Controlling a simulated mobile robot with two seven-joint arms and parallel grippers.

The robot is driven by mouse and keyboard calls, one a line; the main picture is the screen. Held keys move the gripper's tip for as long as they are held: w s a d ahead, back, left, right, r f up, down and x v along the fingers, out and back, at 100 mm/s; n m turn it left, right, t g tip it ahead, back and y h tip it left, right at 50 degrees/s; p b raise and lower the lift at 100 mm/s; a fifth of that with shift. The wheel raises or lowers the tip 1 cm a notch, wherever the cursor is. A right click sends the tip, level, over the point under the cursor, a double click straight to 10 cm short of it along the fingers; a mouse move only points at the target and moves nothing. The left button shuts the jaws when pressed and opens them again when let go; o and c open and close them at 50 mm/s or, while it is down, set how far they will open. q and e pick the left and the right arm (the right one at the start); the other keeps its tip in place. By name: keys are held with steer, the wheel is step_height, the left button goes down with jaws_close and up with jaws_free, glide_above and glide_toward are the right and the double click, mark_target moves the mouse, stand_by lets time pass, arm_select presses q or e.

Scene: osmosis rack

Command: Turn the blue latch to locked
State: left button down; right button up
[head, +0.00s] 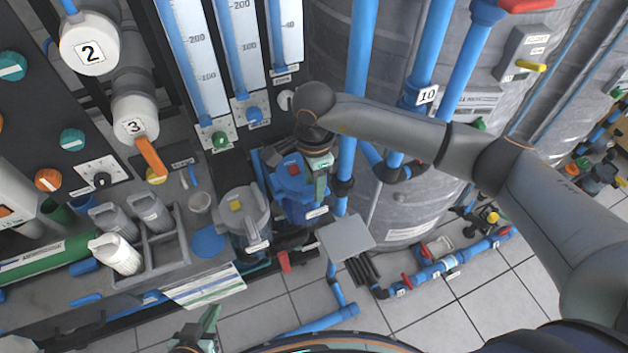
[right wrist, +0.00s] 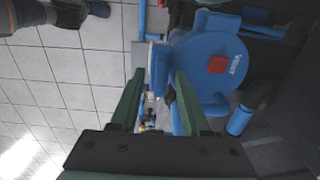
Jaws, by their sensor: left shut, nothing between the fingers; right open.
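My left gripper (head: 210,319) is shut and empty at the bottom edge.
Blue vertical pipes (head: 360,70) and a large grey tank (head: 400,205) stand at the right. Tiled floor (head: 280,300) shows in front.

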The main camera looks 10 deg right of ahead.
steer(key=shift+c, duration=0.2)
jaws_close()
steer(key=shift+m, duration=0.3)
steer(key=m+b, duration=0.2)
steer(key=shift+f+m, duration=0.1)
steer(key=shift+m, duration=0.3)
steer(key=m+b, duration=0.3)
steer(key=m, duration=0.2)
steer(key=m+b, duration=0.1)
steer(key=m, duration=0.3)
steer(key=shift+m+b, duration=0.3)
steer(key=shift+m, duration=0.1)
steer(key=m+b, duration=0.1)
steer(key=m, duration=0.3)
steer(key=shift+m, duration=0.3)
steer(key=shift+r, duration=0.2)
